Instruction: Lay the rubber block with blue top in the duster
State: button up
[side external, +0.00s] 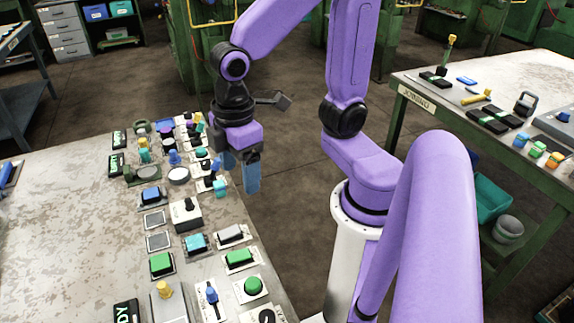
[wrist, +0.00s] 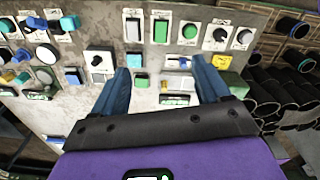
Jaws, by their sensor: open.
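My gripper (side external: 241,174) hangs beside the right edge of the left table, with its blue fingers pointing down. In the wrist view my gripper (wrist: 161,72) has its fingers spread, with nothing held between them. I cannot pick out a rubber block with blue top for certain. A blue-topped block (side external: 151,194) sits on a light plate on the left table, but its material cannot be told. I cannot identify a duster in either view.
The left table (side external: 60,230) holds several buttons, knobs and switches, including a green button (side external: 253,286). Its left part is mostly bare. The right table (side external: 540,75) holds tools and coloured blocks. Black tubes (wrist: 262,98) lie at the right in the wrist view.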

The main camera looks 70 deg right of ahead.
jog(key=s+d, duration=0.4)
jog(key=s, duration=0.4)
jog(key=shift+f+n, duration=0.35)
jog(key=shift+n, duration=0.05)
jog(key=shift+w, duration=0.1)
dwell(0.4)
